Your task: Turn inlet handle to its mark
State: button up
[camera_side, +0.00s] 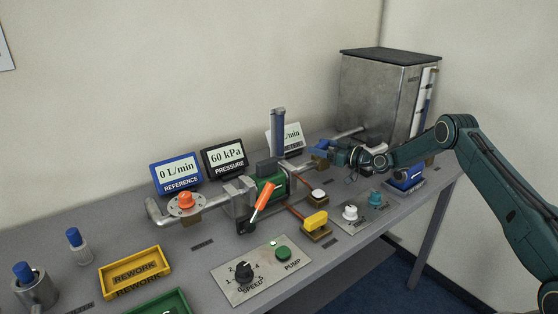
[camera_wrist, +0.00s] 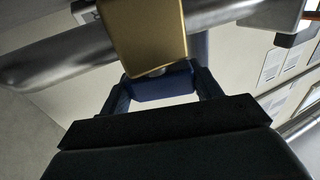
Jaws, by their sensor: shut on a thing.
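The inlet handle is blue and shows in the wrist view (camera_wrist: 160,86) between my two fingers, just below a brass valve body (camera_wrist: 145,35) on a grey pipe. My gripper (camera_wrist: 163,92) is shut on this handle. In the side view my gripper (camera_side: 328,154) is at the pipe near the metal tank, at the right part of the bench. There the handle is small and mostly covered by my gripper. I cannot make out its mark in either view.
A blue-topped column (camera_side: 278,130) and a meter display (camera_side: 290,136) stand left of my gripper. The metal tank (camera_side: 375,95) stands behind it. The reference display reads 0 L/min.

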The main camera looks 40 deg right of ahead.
jog(key=shift+n+y, duration=0.4)
jog(key=shift+y, duration=0.2)
jog(key=o, duration=1)
jog(key=shift+v, duration=3.75)
jog(key=shift+r, duration=0.2)
